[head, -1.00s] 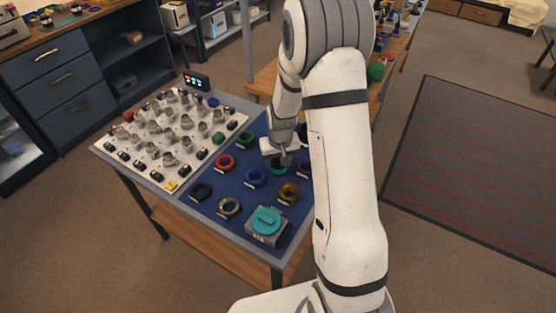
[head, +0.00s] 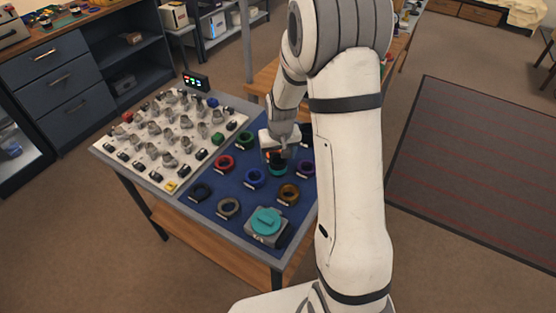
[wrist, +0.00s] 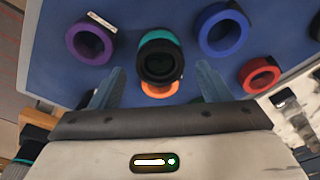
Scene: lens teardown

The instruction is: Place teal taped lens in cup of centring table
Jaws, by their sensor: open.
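The teal taped lens (wrist: 161,58) is a dark, upright barrel with a teal band, on the blue mat in the wrist view. In the head view its teal band (head: 277,170) shows just below my gripper. My gripper (wrist: 160,78) is open, with one finger to each side of the lens's near end; I see no contact. In the head view my gripper (head: 275,157) points down at the mat. A grey block with a round teal top (head: 266,221) stands at the mat's near corner; it looks like the centring table, and I cannot make out a cup.
Several coloured rings lie around the lens: orange (wrist: 160,90) close by, purple (wrist: 91,43), blue (wrist: 222,30) and red (wrist: 259,76). A brown ring (head: 288,194) lies between the lens and the grey block. A white board (head: 150,140) with several small parts fills the table's left.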

